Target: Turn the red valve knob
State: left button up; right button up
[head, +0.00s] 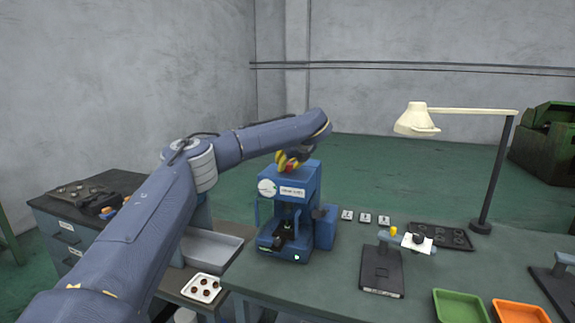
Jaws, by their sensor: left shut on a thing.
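My left gripper (290,161) reaches over the top of a small blue machine (290,180). It is shut on the red valve knob (291,168), of which only a little red shows between the yellow-and-dark fingers. The rest of the knob is hidden by the gripper. The machine stands upright at the left end of the workbench. It has a round white gauge or label on its front and a dark fixture in its open middle. My right gripper is not in view.
The green workbench (330,278) carries a black stand (382,270), a dark tray (440,236), a green tray (460,306), an orange tray (520,312) and a cream lamp (417,119).

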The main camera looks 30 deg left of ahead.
pick_arm(q)
jog(key=shift+a, duration=0.1)
jog(key=o, duration=1.2)
jog(key=v, duration=1.2)
